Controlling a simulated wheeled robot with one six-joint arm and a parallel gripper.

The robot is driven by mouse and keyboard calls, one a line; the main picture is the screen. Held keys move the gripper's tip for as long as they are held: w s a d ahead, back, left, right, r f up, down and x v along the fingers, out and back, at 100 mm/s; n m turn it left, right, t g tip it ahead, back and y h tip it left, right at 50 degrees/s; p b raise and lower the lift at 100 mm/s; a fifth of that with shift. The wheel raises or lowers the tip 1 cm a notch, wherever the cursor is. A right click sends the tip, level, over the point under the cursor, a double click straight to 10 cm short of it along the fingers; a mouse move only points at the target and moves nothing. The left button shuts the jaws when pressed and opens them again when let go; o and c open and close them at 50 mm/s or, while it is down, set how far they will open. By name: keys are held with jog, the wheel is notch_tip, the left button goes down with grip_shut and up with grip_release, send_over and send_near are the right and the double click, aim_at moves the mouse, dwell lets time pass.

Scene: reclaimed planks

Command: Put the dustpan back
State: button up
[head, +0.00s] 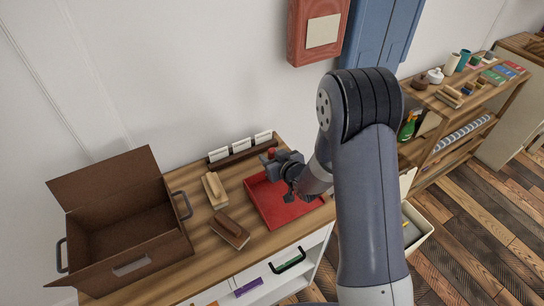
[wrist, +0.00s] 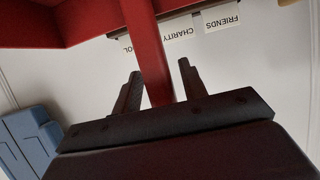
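The red dustpan (head: 276,208) lies on the wooden top of the near cabinet, its shallow pan open upward. My gripper (head: 272,167) is at the pan's back end, with a red tip showing just above it. In the wrist view the dustpan's red handle (wrist: 152,50) runs between the two dark fingers of my gripper (wrist: 160,70). The fingers stand apart on either side of the handle, and a gap shows on the right side. My arm hides part of the pan's right side.
An open brown box (head: 130,232) stands at the left of the cabinet top. Two wooden brushes (head: 214,190) (head: 230,231) lie between it and the dustpan. A labelled card rack (head: 240,149) stands behind. A red panel (head: 304,30) hangs on the wall.

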jog(key=shift+o, duration=0.4)
jog(key=shift+r, duration=0.1)
jog(key=shift+r, duration=0.15)
jog(key=b+v, duration=0.1)
jog(key=v, duration=1.1)
jog(key=shift+d, duration=0.1)
